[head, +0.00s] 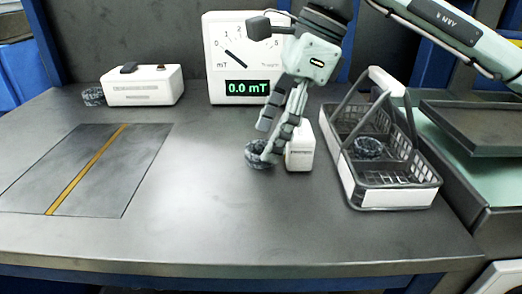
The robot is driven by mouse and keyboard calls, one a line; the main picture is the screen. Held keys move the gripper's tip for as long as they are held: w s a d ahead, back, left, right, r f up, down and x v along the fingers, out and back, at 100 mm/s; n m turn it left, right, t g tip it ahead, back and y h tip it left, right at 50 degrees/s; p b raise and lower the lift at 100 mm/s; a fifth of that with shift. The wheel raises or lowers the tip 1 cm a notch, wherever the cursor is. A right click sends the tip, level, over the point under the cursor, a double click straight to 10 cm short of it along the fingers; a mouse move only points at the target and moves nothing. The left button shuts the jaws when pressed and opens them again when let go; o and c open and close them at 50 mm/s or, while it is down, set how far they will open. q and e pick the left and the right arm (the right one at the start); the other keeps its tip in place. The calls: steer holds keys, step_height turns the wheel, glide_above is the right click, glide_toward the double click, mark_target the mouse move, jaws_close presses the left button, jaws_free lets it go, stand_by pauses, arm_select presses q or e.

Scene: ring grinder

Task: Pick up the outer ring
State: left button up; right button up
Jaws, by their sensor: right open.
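A dark, mottled grey ring (256,153) lies on the bench in the middle. My right gripper (267,142) points down at it. One fingertip reaches in front of the ring's right side, and the other is above and behind it. The jaws are open, and I cannot tell whether a finger touches the ring. A similar ring (369,147) lies in the grey basket (391,194), and another dark ring-like piece (93,96) is at the back left. I cannot tell from looks which one is the outer ring. My left gripper is not in view.
A small white block (300,148) stands right beside the gripper. A white meter (222,70) reading 0.0 mT stands behind. A white box (142,88) is at the back left, near a dark plate with a yellow stripe (88,166). The front of the bench (250,220) is clear.

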steer(key=shift+x, duration=0.85)
steer(key=shift+w, duration=0.1)
steer(key=shift+c, duration=0.3)
steer(key=c, duration=1.2)
steer(key=shift+c, duration=0.3)
steer(key=shift+r, duration=0.15)
